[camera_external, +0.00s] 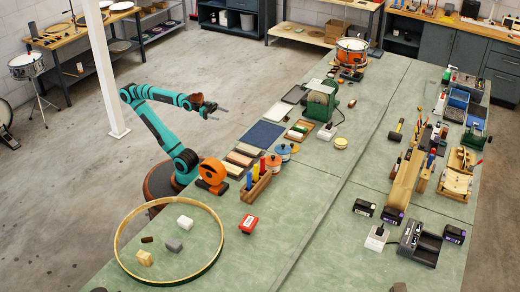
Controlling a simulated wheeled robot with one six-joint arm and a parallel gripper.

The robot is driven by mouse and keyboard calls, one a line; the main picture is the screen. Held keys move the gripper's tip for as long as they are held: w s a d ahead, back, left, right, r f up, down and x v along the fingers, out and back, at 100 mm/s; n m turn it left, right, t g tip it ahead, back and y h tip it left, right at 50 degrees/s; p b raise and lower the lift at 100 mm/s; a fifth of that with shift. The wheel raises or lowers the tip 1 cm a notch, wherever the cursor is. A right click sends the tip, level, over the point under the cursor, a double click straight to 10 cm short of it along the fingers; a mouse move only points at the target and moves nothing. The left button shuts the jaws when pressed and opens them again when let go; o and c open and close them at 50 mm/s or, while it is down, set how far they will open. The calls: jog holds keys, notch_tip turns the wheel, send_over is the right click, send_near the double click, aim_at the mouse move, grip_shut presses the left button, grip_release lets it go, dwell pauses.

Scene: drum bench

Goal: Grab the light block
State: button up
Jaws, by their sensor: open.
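A white block (184,222) lies inside a large round wooden hoop (117,240) on the near left of the green bench. Beside it in the hoop are a grey block (174,246), a pale yellowish block (144,258) and a small dark piece (147,239). The white block is the lightest of these. My gripper (221,114) is open and empty. It is raised at the far side of my arm, well away from the hoop, and points to the right.
A blue-grey mat (262,135) and a green machine (321,99) lie farther back. A white post (104,65) rises left of my arm.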

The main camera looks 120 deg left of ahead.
jog(key=shift+c, duration=1.4)
